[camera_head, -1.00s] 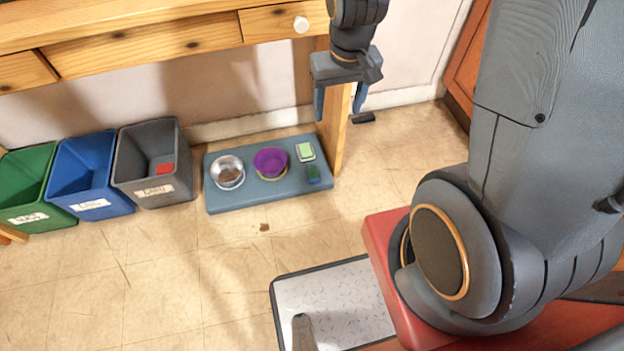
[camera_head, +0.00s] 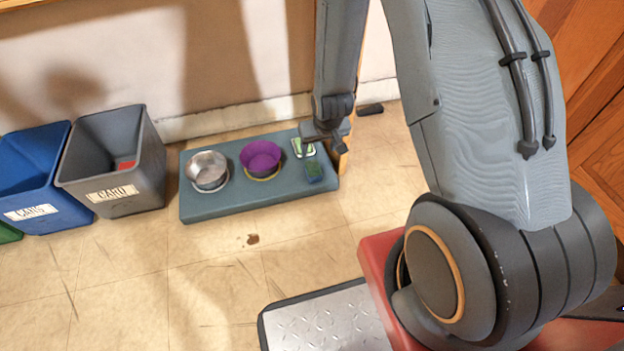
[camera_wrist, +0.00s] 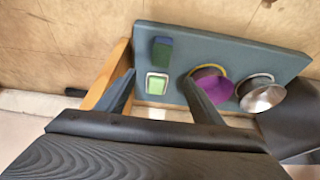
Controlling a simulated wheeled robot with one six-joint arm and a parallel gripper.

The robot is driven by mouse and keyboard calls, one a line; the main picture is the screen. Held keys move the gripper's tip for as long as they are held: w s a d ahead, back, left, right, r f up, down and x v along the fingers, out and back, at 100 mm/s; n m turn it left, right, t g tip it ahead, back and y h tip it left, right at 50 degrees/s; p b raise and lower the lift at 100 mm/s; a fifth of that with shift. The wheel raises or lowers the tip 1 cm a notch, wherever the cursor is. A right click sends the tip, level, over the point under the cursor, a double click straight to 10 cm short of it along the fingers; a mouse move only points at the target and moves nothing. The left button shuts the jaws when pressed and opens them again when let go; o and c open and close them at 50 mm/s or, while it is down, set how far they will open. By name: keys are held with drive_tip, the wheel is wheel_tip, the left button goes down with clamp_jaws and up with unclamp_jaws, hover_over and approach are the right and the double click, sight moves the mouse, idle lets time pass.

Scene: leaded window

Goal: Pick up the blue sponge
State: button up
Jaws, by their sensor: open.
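The blue sponge (camera_head: 314,171) lies at the front right corner of the blue-grey mat (camera_head: 230,205), with a green top face. In the wrist view the sponge (camera_wrist: 162,48) is ahead of my fingertips, apart from them. My gripper (camera_head: 325,138) hangs above the right end of the mat, its fingers hard to make out in the head view. In the wrist view my gripper (camera_wrist: 159,76) is open, with nothing held. A light green block in a white dish (camera_wrist: 157,83) shows between the fingers, below them.
A purple bowl (camera_head: 260,157) and a metal bowl (camera_head: 207,169) stand on the mat left of the sponge. A wooden leg (camera_wrist: 108,77) stands close to the mat's end. Grey (camera_head: 115,165) and blue (camera_head: 35,175) bins stand further left.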

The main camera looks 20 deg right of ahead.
drive_tip(key=b, duration=0.4)
hover_over(313, 168)
drive_tip(key=s, duration=0.3)
drive_tip(key=f, duration=0.9)
drive_tip(key=shift+w+d+f, duration=0.2)
drive_tip(key=shift+d+f, duration=0.05)
drive_tip(key=shift+a+b+x, duration=0.2)
drive_tip(key=shift+b+x, duration=2.45)
drive_tip(key=shift+x, duration=1.1)
drive_tip(key=shift+w+r, duration=0.1)
drive_tip(key=c, duration=1.1)
wheel_tip(313, 168, up, 10)
drive_tip(key=p, duration=0.5)
drive_tip(key=shift+p, duration=0.35)
